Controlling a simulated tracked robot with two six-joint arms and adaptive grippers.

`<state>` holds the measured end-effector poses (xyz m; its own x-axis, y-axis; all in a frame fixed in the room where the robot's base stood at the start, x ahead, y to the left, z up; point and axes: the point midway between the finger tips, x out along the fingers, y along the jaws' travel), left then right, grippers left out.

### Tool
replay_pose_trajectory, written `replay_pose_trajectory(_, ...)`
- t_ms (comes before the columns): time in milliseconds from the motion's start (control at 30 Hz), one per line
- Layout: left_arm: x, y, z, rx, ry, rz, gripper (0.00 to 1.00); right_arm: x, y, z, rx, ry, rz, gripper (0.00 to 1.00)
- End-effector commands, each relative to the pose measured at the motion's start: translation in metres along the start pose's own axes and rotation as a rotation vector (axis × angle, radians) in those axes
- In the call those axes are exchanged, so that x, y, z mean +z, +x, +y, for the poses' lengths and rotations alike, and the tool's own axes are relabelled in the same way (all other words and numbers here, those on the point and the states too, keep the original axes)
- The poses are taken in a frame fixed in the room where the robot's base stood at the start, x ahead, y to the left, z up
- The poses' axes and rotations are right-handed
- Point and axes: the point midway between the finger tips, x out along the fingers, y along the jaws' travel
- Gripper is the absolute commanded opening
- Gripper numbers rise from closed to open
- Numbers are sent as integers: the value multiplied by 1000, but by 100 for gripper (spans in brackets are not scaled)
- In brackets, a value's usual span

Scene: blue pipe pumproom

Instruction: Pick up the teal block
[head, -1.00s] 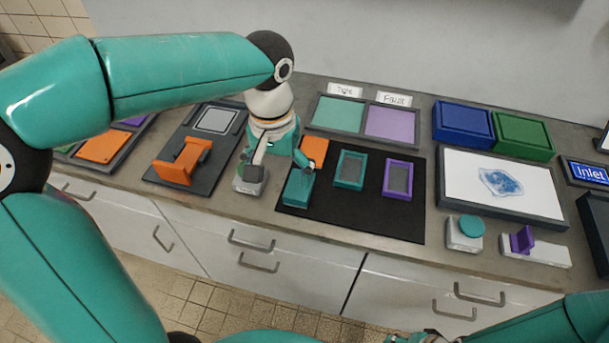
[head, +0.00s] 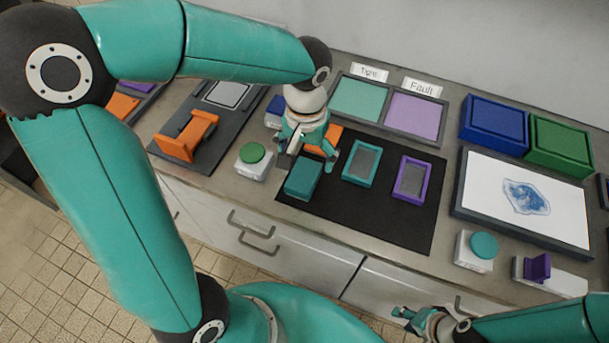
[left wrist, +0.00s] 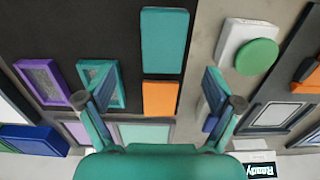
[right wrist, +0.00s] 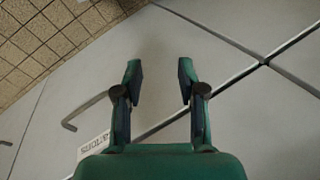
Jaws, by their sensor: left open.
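The teal block (head: 303,178) lies at the front left of the black mat (head: 380,220). It also shows at the top of the left wrist view (left wrist: 164,40). My left gripper (head: 306,153) is open and empty above the mat, just behind the teal block in the head view. In the left wrist view, an orange block (left wrist: 160,98) shows between the open fingers (left wrist: 160,86), and the teal block is beyond the tips. My right gripper (right wrist: 160,70) is open and empty in front of the cabinet fronts, low at the right of the head view (head: 418,320).
A teal frame (head: 376,163) and a purple frame (head: 424,182) lie on the mat to the right. A green button box (head: 252,168) stands left of the mat. Teal and lilac sorting pads (head: 415,115) lie behind, and an orange bracket (head: 186,140) stands at the left.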

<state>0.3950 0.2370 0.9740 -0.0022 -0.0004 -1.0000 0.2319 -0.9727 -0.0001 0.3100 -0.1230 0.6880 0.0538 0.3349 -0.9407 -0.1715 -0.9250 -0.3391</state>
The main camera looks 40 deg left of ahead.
Motion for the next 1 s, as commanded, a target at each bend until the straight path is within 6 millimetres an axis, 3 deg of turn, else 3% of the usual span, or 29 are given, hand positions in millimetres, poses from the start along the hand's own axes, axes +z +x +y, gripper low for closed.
replay_pose_trajectory(100,1,19,-1,-2,-1,-3,92,0,0,0,0,0,0,40)
replay_pose_trajectory(367,0,35,-2,-1,-3,-2,92,0,-1,0,0,0,0,40)
replay_pose_trajectory(700,-2,78,-5,-1,-4,-2,92,0,-7,-3,0,0,1,40)
replay_pose_trajectory(1000,-2,82,-5,0,-3,1,90,0,-7,-2,0,0,0,40)
